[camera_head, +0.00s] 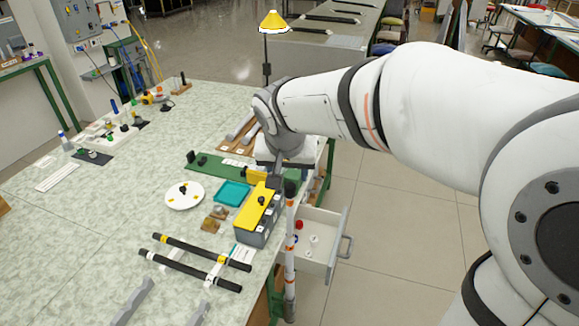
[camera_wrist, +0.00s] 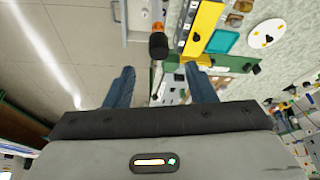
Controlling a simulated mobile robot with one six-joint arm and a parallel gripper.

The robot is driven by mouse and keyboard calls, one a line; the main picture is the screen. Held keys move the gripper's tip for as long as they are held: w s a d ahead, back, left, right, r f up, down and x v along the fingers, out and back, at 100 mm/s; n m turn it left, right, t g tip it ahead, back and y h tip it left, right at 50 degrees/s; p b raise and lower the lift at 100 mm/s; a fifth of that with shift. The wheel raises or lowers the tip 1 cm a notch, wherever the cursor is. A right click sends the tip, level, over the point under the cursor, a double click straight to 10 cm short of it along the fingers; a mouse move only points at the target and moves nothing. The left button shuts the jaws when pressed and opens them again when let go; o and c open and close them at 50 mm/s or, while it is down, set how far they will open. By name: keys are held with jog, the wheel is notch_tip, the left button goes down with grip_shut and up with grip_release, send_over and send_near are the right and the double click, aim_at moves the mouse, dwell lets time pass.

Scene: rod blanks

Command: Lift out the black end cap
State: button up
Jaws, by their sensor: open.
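An open drawer (camera_head: 322,222) under the table's right edge holds a red cap (camera_head: 299,225) and several small pale pieces (camera_head: 314,239). I cannot make out a black end cap in it for certain; the post and drawer wall cover part of its inside. The drawer also shows at the top of the wrist view (camera_wrist: 136,12). Small black pieces lie on a white round plate (camera_head: 184,202) on the table. My gripper (camera_wrist: 160,85) is open, with nothing between its two fingers. In the head view it is near the table's right edge, beyond the drawer, its fingertips mostly hidden.
A banded post with a black top (camera_head: 290,187) stands at the table edge beside the drawer; the black top also shows close ahead of my fingers (camera_wrist: 158,45). A yellow-topped grey box (camera_head: 257,211), teal tray (camera_head: 232,192) and two black rods (camera_head: 190,270) lie nearby.

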aim_at(290, 186)
jog(key=p+x, duration=0.1)
jog(key=x, duration=0.4)
jog(key=shift+s+f, duration=0.1)
jog(key=shift+f, duration=0.2)
jog(key=c, duration=0.9)
jog(key=shift+o, duration=0.2)
jog(key=shift+r, duration=0.1)
notch_tip(290, 186, up, 10)
jog(key=b, duration=0.1)
